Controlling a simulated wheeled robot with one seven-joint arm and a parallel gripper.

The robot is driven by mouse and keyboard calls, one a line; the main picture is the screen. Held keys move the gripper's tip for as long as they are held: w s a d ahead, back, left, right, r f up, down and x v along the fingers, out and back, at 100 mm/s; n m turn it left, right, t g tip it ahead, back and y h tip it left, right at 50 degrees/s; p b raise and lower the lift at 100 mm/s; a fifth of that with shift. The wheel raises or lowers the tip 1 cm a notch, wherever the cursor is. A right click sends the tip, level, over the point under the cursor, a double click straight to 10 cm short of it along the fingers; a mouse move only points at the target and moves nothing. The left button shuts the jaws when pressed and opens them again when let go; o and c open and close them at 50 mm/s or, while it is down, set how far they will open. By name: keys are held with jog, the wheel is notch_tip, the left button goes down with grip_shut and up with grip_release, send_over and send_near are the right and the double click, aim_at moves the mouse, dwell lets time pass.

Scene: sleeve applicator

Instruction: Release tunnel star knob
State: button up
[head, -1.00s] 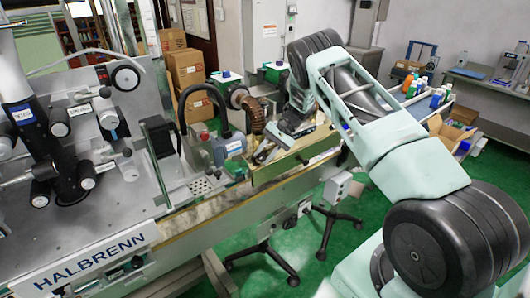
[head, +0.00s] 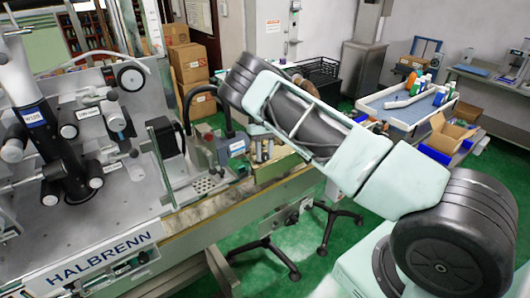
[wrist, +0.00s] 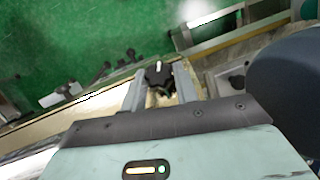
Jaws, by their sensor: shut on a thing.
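The black star knob (wrist: 158,72) shows in the wrist view between the two grey fingers of my gripper (wrist: 160,88). The fingers are shut on its sides. A small pale mark shows on top of the knob, and a pale beige surface lies just below it. In the head view my arm reaches over the machine's conveyor and hides most of the tunnel area. The knob cannot be made out there.
A second dark knob (wrist: 237,84) is right of my gripper in the wrist view, near a large dark rounded shape. The HALBRENN machine panel (head: 95,262) fills the head view's left. A blue-lined tray (head: 408,108) with bottles stands at the right.

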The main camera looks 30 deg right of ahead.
jog(key=shift+a+n+h, duration=0.15)
jog(key=shift+n+h, duration=0.45)
jog(key=shift+h, duration=0.1)
jog(key=o, duration=1)
jog(key=shift+f, duration=0.1)
jog(key=shift+c, duration=0.2)
jog(key=shift+w, duration=0.1)
jog(key=b+v, duration=0.6)
jog(key=v, duration=1.1)
jog(key=shift+r, duration=0.25)
jog(key=shift+a, duration=0.1)
